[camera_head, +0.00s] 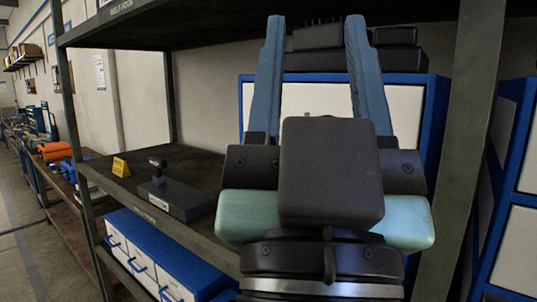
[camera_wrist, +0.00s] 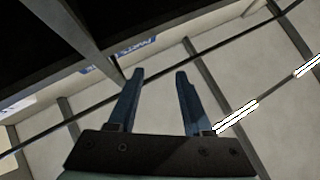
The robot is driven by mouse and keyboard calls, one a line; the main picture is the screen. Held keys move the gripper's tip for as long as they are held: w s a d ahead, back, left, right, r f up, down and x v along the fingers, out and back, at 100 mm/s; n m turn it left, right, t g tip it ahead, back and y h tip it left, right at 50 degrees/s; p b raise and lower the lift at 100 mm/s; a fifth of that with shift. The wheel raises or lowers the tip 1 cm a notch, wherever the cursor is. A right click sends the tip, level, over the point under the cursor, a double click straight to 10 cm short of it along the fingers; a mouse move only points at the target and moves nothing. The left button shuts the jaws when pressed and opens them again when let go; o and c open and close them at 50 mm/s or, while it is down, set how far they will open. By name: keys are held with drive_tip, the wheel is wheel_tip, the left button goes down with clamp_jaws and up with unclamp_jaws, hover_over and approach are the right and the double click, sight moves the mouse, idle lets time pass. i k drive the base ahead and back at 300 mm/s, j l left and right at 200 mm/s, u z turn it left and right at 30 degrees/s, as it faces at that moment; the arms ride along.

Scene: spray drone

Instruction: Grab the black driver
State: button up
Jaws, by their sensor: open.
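A small black upright piece with a knob-like top, possibly the black driver (camera_head: 157,165), stands on a dark grey block (camera_head: 185,198) on the middle shelf, left of my gripper. It is too small to be sure what it is. My gripper (camera_head: 315,22) is open and empty, its two blue fingers pointing up in front of the shelf unit. In the wrist view my gripper (camera_wrist: 160,74) faces the ceiling and a shelf edge, and no driver shows there.
A yellow sign (camera_head: 121,167) stands left of the grey block. Shelf posts (camera_head: 75,130) and the upper shelf (camera_head: 215,28) frame the space. Black cases (camera_head: 318,60) sit on a blue-and-white cabinet (camera_head: 402,105) behind my gripper. A blue drawer unit (camera_head: 150,255) is below.

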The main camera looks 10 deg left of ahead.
sight(159, 163)
drive_tip(key=i+j+z, duration=0.1)
drive_tip(key=j, duration=0.3)
drive_tip(key=i+j+z, duration=0.1)
drive_tip(key=j, duration=0.3)
drive_tip(key=i+j+z, duration=0.1)
drive_tip(key=i+j, duration=0.15)
drive_tip(key=j, duration=0.2)
drive_tip(key=i+j, duration=0.1)
drive_tip(key=j, duration=0.35)
drive_tip(key=i+j+z, duration=0.15)
drive_tip(key=j, duration=0.3)
drive_tip(key=i+j, duration=0.2)
drive_tip(key=j, duration=0.15)
drive_tip(key=i+j, duration=0.2)
drive_tip(key=j, duration=0.15)
drive_tip(key=i+j, duration=0.2)
drive_tip(key=j, duration=0.15)
drive_tip(key=i+j, duration=0.25)
drive_tip(key=j+z, duration=0.05)
drive_tip(key=j, duration=0.05)
